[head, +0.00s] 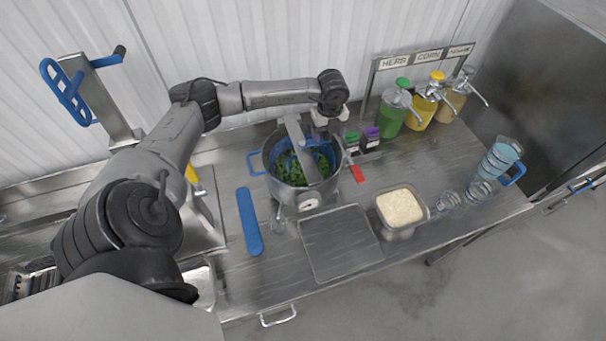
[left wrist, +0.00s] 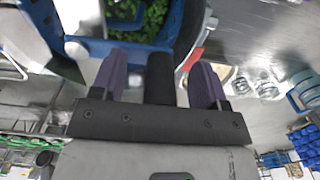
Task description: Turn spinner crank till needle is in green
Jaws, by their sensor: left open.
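The spinner is a steel pot (head: 268,180) with blue handles and chopped greens inside. A grey bar (head: 295,140) crosses its top. A round dial (head: 309,204) is on its front; its needle is too small to read. My left gripper (head: 328,122) is over the pot's back right rim, pointing down. In the left wrist view the left gripper (left wrist: 160,82) is open, with a purple-padded finger on each side of a dark upright cylinder (left wrist: 160,76). That may be the crank's knob; I cannot tell whether the fingers touch it. My right gripper is not in view.
A red-ended lever (head: 356,173) sticks out right of the pot. Two small jars (head: 370,136) stand close behind it, then dispensers (head: 391,112). A blue bar (head: 249,221) lies left, a grey tray (head: 340,243) in front, a rice container (head: 400,208) to the right.

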